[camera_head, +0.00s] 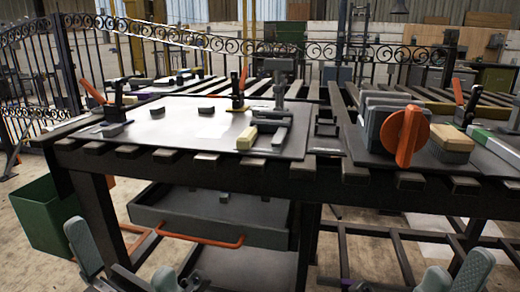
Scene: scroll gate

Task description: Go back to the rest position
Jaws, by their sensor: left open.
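My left gripper (123,260) is at the bottom left of the head view, low in front of the workbench. Its two grey-green fingers stand apart with nothing between them, so it is open and empty. My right gripper (453,274) is at the bottom right edge, also low in front of the bench.
A slatted metal workbench (270,165) carries a pale plate (190,130), clamps and an orange-handled grey block (405,135). A drawer (215,215) with an orange handle (200,240) hangs below. A green bin (45,215) stands at left. A scrollwork gate (30,60) is behind.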

